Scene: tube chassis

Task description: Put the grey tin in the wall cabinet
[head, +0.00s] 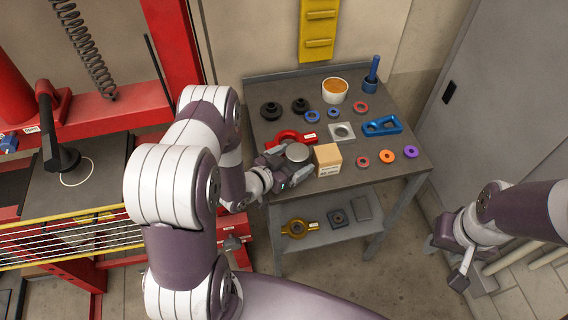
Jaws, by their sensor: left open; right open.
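The grey tin (297,152) stands on the dark top of the workbench, beside a cardboard box. My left gripper (287,167) is open at the tin, with its fingers low on the near-left side of it. I cannot tell whether they touch it. My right gripper (455,262) is open and empty at the lower right, away from the bench. A grey door with a black handle (449,92) is at the right and looks shut. I cannot tell whether it belongs to the wall cabinet.
The cardboard box (328,160) stands close to the tin's right. A red clamp-like part (291,136) lies just behind it. A white cup (335,91), a blue part (383,126) and several rings share the bench. A red press frame (110,107) stands at the left.

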